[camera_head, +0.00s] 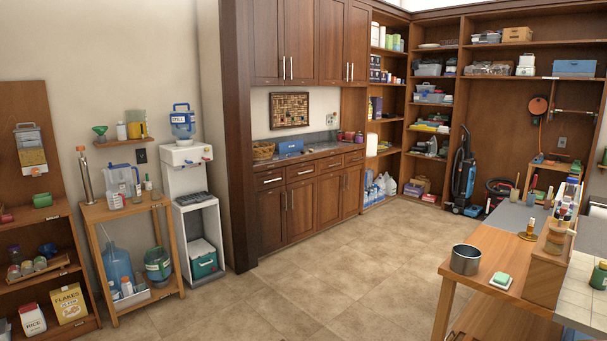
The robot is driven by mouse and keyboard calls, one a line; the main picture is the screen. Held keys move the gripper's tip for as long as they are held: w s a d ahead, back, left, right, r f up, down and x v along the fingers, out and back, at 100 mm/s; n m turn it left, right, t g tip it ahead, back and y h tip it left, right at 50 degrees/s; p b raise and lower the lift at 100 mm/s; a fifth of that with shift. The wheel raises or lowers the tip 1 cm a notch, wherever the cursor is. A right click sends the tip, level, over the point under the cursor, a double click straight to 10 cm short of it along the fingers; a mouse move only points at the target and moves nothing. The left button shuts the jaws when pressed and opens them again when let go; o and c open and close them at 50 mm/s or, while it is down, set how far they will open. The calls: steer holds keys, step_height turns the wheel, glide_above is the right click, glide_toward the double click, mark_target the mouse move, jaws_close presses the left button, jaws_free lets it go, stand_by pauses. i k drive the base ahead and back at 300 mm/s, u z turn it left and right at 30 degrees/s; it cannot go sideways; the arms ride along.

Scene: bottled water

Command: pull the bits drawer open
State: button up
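No drawer carries a readable label, so I cannot tell which one is the bits drawer. A row of shut wooden drawers (301,171) runs under the dark countertop of the built-in cabinet, with thin metal handles on the fronts. A wooden box (545,276) stands on the workbench at the right; whether it has a drawer cannot be told from here. My gripper is not in view.
The workbench (478,289) at the right holds a metal pot (465,259), a green-and-white sponge-like block (501,280) and several bottles. A water dispenser (186,155) and a wooden stand (165,207) are at left. The tiled floor (335,265) between is clear.

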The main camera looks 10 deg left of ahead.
mark_target(305, 169)
steer(key=u, duration=0.25)
steer(key=i, duration=7.15)
steer(key=u, duration=0.95)
